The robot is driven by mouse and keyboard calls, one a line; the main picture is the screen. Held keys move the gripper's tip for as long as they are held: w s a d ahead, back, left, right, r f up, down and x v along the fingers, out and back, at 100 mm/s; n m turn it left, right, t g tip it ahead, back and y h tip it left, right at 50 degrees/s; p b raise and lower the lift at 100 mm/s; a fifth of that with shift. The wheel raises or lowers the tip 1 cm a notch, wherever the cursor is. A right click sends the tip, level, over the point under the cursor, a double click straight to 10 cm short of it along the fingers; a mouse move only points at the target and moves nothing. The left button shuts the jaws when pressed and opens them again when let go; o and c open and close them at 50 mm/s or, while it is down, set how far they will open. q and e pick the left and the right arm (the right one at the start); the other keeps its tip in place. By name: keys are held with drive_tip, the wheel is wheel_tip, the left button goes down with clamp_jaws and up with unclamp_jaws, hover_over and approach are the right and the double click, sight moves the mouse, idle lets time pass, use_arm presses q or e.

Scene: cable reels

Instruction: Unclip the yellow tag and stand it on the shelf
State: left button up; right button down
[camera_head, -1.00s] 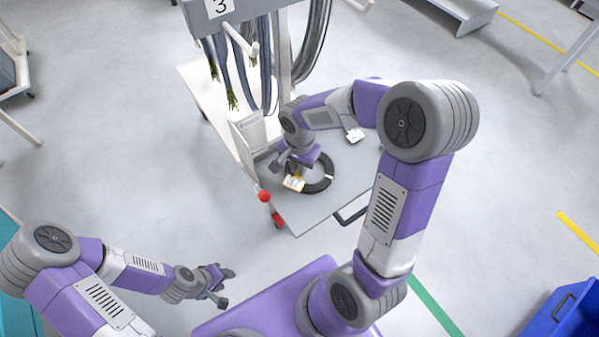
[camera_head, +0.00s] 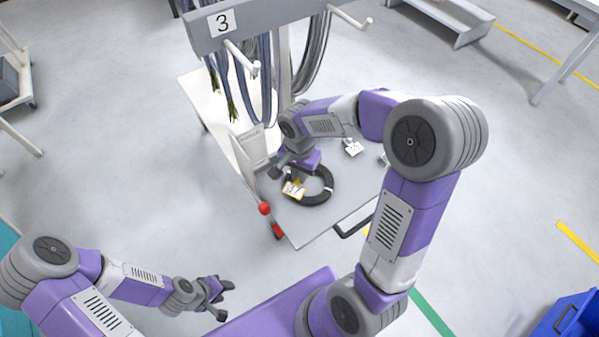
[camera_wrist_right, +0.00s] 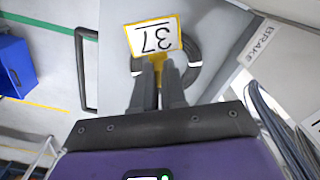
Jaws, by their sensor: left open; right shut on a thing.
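The yellow tag (camera_wrist_right: 153,37) has a white face reading 37, upside down in the right wrist view. My right gripper (camera_wrist_right: 158,68) is shut on its yellow lower part. In the head view the tag (camera_head: 293,190) shows at the left side of a black cable coil (camera_head: 322,191), which lies on the grey cart top (camera_head: 300,226). The coil (camera_wrist_right: 193,52) also shows behind the tag in the wrist view. I cannot tell whether the tag still touches the coil. My left gripper (camera_head: 221,299) is open and empty, low at the left, away from the cart.
A grey rack marked 3 (camera_head: 222,24) with hanging cables stands behind the cart. Other white tags (camera_head: 353,148) lie on the cart top. A red knob (camera_head: 265,208) is at its front left corner. A blue bin (camera_head: 566,318) stands at lower right. Left floor is open.

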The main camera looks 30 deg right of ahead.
drive_tip(key=shift+r+p, duration=0.9)
drive_tip(key=shift+r, duration=0.4)
